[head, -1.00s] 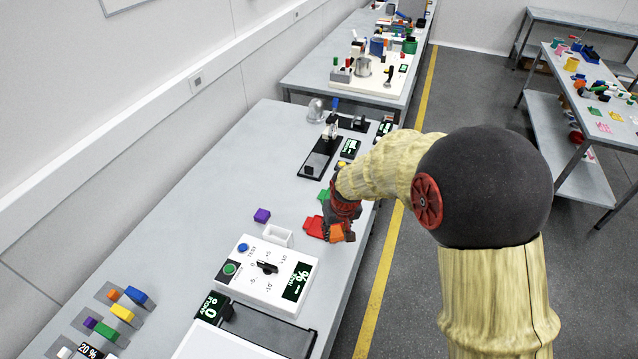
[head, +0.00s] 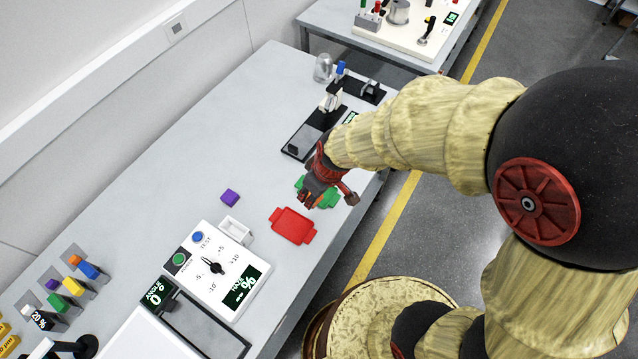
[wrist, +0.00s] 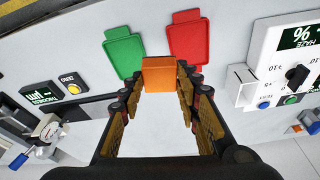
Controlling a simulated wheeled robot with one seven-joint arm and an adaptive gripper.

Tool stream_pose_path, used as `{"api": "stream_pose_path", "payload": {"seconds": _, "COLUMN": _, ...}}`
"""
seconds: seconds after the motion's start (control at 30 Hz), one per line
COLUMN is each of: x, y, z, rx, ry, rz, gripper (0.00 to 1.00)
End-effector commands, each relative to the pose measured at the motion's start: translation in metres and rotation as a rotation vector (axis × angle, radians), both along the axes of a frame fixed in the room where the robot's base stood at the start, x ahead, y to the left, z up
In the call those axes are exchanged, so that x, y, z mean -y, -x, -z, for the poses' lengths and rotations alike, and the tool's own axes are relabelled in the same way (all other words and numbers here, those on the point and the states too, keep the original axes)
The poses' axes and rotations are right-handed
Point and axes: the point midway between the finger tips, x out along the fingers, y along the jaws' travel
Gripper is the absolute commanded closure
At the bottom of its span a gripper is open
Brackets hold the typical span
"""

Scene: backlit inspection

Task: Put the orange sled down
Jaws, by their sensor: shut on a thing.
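The orange sled (wrist: 160,75) is a small orange block between the fingertips of my gripper (wrist: 160,82) in the wrist view. The fingers are shut on its sides. In the head view my gripper (head: 322,193) is over the table beside the green tray, and it hides most or all of the sled. The red tray (head: 293,225) lies flat just left of the gripper and also shows in the wrist view (wrist: 187,40). The green tray (head: 328,198) is partly hidden behind the gripper and shows in the wrist view (wrist: 123,52). I cannot tell the sled's height above the table.
A white control panel (head: 205,265) with a dial and buttons stands at lower left, with a small white box (head: 236,231) beside it. A purple block (head: 230,198) lies nearby. A black device (head: 312,138) stands behind the gripper. The table's middle left is clear.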

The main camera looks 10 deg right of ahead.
Motion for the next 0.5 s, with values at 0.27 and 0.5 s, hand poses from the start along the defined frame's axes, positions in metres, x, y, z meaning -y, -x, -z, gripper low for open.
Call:
{"api": "stream_pose_path", "payload": {"seconds": 0.27, "x": -0.021, "y": 0.039, "z": -0.01, "rx": 0.009, "ry": 0.001, "rz": -0.176, "gripper": 0.93}}
{"api": "stream_pose_path", "payload": {"seconds": 0.5, "x": -0.005, "y": -0.005, "z": 0.015, "rx": 0.005, "ry": 0.001, "rz": -0.176, "gripper": 0.93}}
